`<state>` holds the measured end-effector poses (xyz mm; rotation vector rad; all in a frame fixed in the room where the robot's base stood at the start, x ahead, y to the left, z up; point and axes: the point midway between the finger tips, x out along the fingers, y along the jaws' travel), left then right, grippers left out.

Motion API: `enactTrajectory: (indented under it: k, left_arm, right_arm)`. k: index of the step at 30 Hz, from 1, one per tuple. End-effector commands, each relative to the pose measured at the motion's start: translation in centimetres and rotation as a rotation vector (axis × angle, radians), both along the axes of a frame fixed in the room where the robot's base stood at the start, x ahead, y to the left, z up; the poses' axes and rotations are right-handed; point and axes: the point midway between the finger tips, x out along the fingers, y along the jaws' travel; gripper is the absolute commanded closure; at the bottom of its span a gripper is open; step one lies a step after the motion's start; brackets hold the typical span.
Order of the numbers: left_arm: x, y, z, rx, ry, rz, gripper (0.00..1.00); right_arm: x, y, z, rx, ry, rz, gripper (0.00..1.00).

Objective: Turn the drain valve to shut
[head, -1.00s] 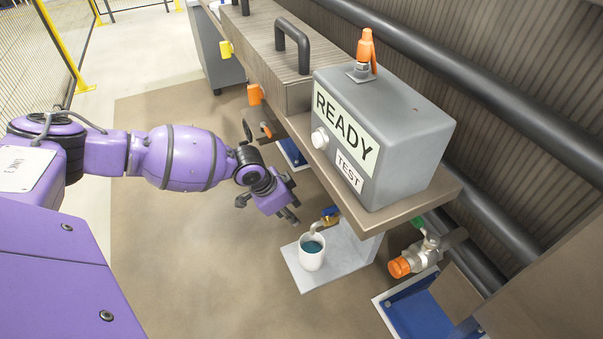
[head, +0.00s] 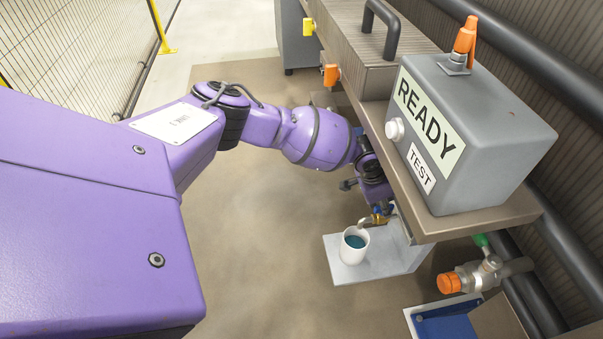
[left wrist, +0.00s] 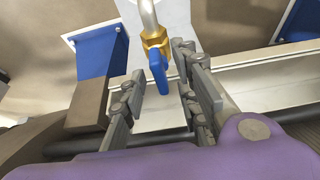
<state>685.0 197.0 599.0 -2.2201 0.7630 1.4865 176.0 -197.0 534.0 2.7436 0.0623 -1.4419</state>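The drain valve (head: 378,219) is a small brass valve with a blue lever, under the bench edge, with its spout over a white cup (head: 354,243). In the left wrist view its brass body (left wrist: 153,40) and its blue lever (left wrist: 159,72) show clearly, with the lever along the view. My left gripper (left wrist: 162,84) is open, with one finger on each side of the lever's end; I cannot tell whether either touches it. In the head view the fingers are mostly hidden beside the bench edge. My right gripper is not in view.
The cup holds dark teal liquid and stands on a pale shelf (head: 400,262). A grey box (head: 480,135) reading READY and TEST sits on the bench above. Another valve (head: 470,278) with an orange end and a green part is at the lower right.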

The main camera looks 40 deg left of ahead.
Motion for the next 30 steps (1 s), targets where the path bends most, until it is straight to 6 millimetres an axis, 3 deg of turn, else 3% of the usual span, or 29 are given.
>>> enactTrajectory:
  k: [6, 13, 23, 30]
  left_arm:
    - [0.2, -0.1, 0.2, 0.000, -0.005, -0.001, 0.72]
    - [0.2, 0.0, 0.2, -0.001, -0.003, -0.001, 1.00]
    - [0.2, 0.0, 0.1, -0.002, -0.004, -0.016, 1.00]
    - [0.1, 0.1, -0.3, -0.003, 0.000, -0.116, 1.00]
  right_arm:
    - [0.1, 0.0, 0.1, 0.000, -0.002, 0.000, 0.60]
    - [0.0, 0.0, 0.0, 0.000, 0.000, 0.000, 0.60]
    - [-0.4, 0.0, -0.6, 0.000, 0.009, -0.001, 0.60]
    - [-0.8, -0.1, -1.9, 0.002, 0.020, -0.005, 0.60]
